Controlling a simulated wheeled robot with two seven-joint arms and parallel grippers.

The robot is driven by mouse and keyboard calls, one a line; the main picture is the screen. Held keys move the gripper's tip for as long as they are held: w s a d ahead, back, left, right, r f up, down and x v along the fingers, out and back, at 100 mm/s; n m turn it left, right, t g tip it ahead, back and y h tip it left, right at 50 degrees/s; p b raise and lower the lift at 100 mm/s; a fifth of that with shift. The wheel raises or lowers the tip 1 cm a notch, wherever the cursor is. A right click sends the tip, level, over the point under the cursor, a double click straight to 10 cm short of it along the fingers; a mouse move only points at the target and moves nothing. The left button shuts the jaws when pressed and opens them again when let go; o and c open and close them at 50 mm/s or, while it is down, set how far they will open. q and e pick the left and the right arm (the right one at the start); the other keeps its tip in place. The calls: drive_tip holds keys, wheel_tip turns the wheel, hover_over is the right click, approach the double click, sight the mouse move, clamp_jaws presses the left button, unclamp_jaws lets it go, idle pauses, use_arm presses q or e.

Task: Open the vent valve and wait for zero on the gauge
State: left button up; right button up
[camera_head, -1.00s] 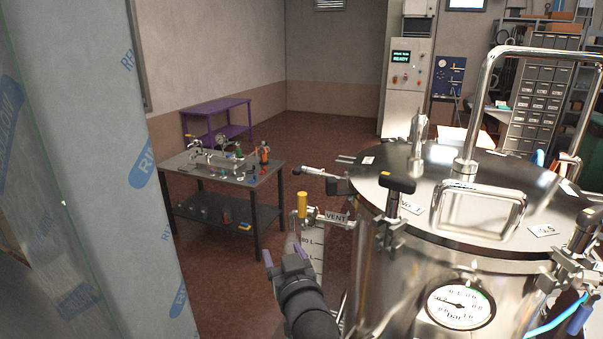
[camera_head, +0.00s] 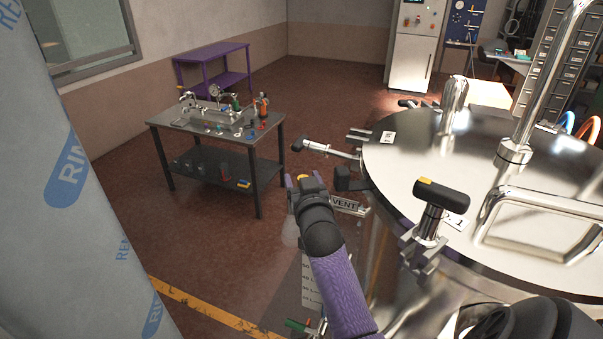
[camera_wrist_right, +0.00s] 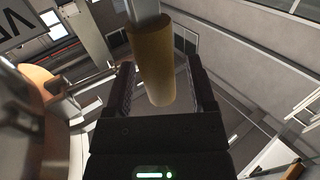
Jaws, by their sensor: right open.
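The vent valve sits on the left side of the steel vessel, marked by a VENT label (camera_head: 346,205). My right gripper (camera_head: 303,181) is at the valve, reaching up from below, and hides most of its yellow handle. In the right wrist view, the yellow cylindrical handle (camera_wrist_right: 152,65) stands between the two open fingers of my right gripper (camera_wrist_right: 160,88), with space seen on either side. The gauge face cannot be read; a dark rounded shape covers that lower right area in the head view. My left gripper is not in view.
The vessel's lid (camera_head: 440,175) carries steel handles and a black T-shaped clamp knob (camera_head: 441,200) near my right arm. A film-wrapped column (camera_head: 70,190) stands close on the left. A worktable (camera_head: 215,130) with small fittings stands behind, and open floor lies between.

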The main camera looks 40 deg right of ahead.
drive_tip(key=shift+w+d+r, duration=0.1)
drive_tip(key=shift+w+d, duration=0.15)
drive_tip(key=shift+w, duration=0.25)
clamp_jaws()
idle(1.2)
